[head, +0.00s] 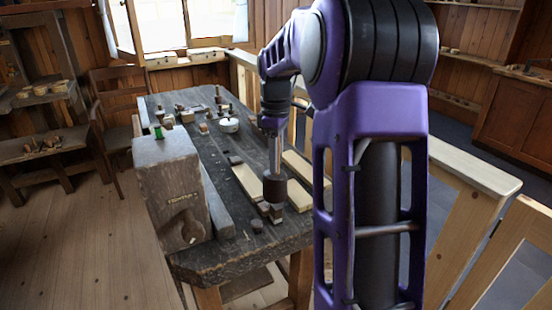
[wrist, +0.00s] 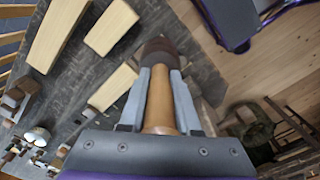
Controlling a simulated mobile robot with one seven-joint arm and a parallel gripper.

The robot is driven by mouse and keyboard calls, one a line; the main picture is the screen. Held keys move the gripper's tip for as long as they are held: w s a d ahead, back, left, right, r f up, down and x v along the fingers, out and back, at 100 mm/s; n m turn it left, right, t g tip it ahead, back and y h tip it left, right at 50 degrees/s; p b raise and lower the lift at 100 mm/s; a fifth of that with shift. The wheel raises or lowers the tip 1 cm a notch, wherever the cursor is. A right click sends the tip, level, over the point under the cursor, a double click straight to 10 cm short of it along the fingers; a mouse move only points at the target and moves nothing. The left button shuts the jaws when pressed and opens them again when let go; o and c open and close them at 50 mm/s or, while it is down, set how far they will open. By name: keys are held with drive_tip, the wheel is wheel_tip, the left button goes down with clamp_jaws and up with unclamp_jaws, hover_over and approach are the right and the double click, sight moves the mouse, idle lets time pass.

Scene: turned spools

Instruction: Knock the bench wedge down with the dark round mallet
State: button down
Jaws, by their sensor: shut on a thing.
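The dark round mallet has a wooden handle (wrist: 160,100) and a dark brown round head (wrist: 158,50). In the wrist view my gripper (wrist: 159,78) is shut on the handle, one finger on each side, with the head beyond the fingertips. In the head view the mallet head (head: 275,188) hangs below my gripper (head: 274,160), low over the near right part of the bench (head: 240,245). Small brown wooden pieces (head: 277,212) show right under the head; one may be the bench wedge. I cannot tell whether the mallet touches them, and in the wrist view the head hides this spot.
A large block (head: 165,185) with a green spool (head: 158,131) on top stands at the bench's left. Pale boards (head: 247,183) lie beside the mallet. Small dark blocks (head: 257,226) lie near the front edge. A white round thing (head: 229,125) and several small turned pieces stand farther back.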

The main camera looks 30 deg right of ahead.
sight(277, 174)
drive_tip(key=shift+s+d+f+b, duration=0.1)
drive_tip(key=shift+f+b, duration=0.75)
drive_tip(key=shift+f, duration=1)
drive_tip(key=shift+r, duration=0.1)
wheel_tip(277, 174, up, 3)
drive_tip(key=p, duration=0.3)
drive_tip(key=shift+r+p, duration=0.1)
drive_tip(key=shift+p, duration=0.2)
drive_tip(key=shift+f, duration=0.2)
drive_tip(key=shift+f+b, duration=1.05)
drive_tip(key=shift+f, duration=0.85)
